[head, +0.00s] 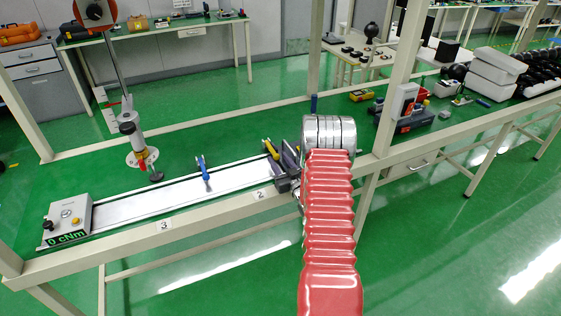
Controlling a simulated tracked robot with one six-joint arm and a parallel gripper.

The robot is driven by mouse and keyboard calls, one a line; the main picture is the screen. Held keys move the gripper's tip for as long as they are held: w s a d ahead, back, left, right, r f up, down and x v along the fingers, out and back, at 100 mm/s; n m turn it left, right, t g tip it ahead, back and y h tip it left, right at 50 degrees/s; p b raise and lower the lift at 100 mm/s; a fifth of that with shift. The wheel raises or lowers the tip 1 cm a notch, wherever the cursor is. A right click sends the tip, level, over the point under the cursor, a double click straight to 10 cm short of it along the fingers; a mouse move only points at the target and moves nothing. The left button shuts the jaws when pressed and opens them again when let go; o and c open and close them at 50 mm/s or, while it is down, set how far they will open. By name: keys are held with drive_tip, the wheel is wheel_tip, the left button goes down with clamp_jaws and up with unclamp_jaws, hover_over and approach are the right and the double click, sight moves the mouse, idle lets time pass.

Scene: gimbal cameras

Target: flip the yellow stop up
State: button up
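The yellow stop (270,148) is a small upright lever on the long silver rail (235,178), near the label 2. It leans up and to the left. My red arm comes up from the bottom, and its silver wrist hides the right part of the rail. Dark jaw-like parts, which look like my gripper (285,162), are just right of the yellow stop, very close to it. Whether they touch it, and how wide they are apart, I cannot tell. A blue stop (203,169) stands on the rail further left.
A grey box (69,216) with knobs and a "0 cNm" display is at the rail's left end. A post (132,135) with red and yellow parts stands behind the rail. A beige frame upright (395,85) rises right of my wrist.

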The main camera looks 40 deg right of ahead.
drive_tip(key=shift+c, duration=0.4)
clamp_jaws()
